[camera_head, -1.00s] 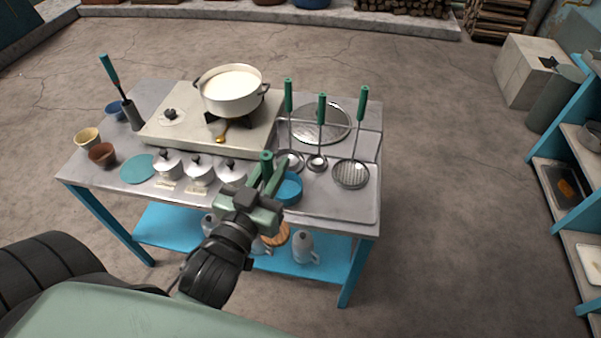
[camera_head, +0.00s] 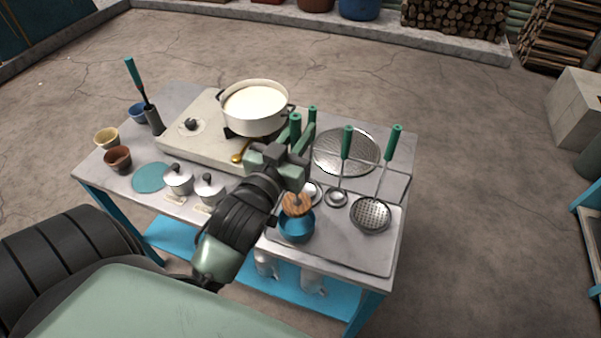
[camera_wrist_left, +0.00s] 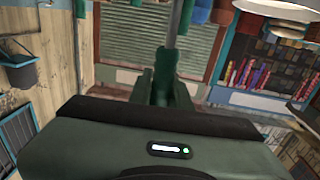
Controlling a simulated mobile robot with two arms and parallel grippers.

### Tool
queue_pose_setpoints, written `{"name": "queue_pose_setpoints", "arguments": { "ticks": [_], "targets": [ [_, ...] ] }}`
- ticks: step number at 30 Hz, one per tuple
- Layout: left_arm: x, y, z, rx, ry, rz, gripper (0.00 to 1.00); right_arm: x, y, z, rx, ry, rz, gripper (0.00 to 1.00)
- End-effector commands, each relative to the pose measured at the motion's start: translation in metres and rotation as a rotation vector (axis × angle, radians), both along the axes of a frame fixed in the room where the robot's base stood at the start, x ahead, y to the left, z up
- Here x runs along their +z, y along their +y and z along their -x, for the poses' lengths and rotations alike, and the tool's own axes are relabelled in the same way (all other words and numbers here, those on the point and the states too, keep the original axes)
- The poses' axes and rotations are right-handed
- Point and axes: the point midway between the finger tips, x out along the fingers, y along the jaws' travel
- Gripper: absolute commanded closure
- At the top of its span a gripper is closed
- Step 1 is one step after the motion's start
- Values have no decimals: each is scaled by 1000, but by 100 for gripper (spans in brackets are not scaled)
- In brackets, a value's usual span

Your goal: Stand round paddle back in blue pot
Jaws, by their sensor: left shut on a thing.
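My left gripper (camera_head: 302,138) is shut on the green handle of the round paddle, which stands roughly upright. In the left wrist view the gripper's fingers (camera_wrist_left: 165,88) are around the green handle, with a grey rod (camera_wrist_left: 176,18) running up out of view. My right gripper is not in view.
Ladles and a skimmer (camera_head: 371,214) with green handles stand just right of the pot. Lidded metal pots (camera_head: 209,190) are to the left. A white pot of milk (camera_head: 254,108) sits on the stove behind. The table's front right (camera_head: 345,250) is clear.

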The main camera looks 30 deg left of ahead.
Motion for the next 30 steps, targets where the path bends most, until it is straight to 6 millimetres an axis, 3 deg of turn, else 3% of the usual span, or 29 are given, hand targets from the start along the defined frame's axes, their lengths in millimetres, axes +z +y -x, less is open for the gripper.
{"name": "queue_pose_setpoints", "arguments": {
  "ticks": [3, 6, 18, 30],
  "targets": [
    [-29, 0, 1, 2, 4, 2, 100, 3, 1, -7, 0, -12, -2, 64],
    [-45, 0, 1, 1, 1, 0, 100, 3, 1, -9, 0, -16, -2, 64],
    [-89, 0, 0, 1, 0, 1, 100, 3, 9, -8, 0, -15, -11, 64],
    [-96, 0, 1, 0, -3, 0, 100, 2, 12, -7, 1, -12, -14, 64]
  ]
}}
